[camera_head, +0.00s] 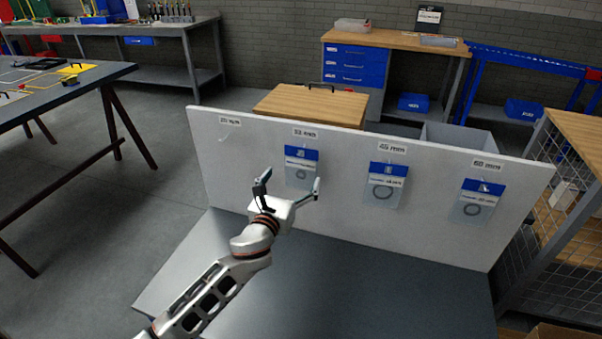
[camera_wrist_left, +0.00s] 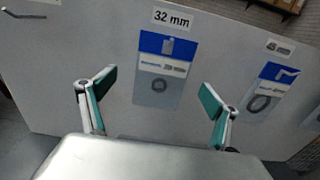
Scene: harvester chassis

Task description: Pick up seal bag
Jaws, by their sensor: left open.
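Three seal bags with blue headers hang on a white upright panel (camera_head: 345,213). The 32 mm bag (camera_head: 301,168) is at the left, a second bag (camera_head: 384,186) is in the middle, and a third bag (camera_head: 477,201) is at the right under the 60 mm label. My left gripper (camera_head: 291,186) is open and empty in front of the 32 mm bag. In the left wrist view the 32 mm bag (camera_wrist_left: 163,72) shows between and beyond the open fingers (camera_wrist_left: 158,98), apart from them. The middle bag (camera_wrist_left: 267,90) shows to the right. My right gripper is not in view.
An empty hook (camera_head: 228,134) sits at the panel's left end. A dark grey tabletop (camera_head: 330,290) lies clear below the panel. A wire-mesh shelf (camera_head: 560,215) stands at the right, and a wooden-topped cabinet (camera_head: 310,104) stands behind the panel.

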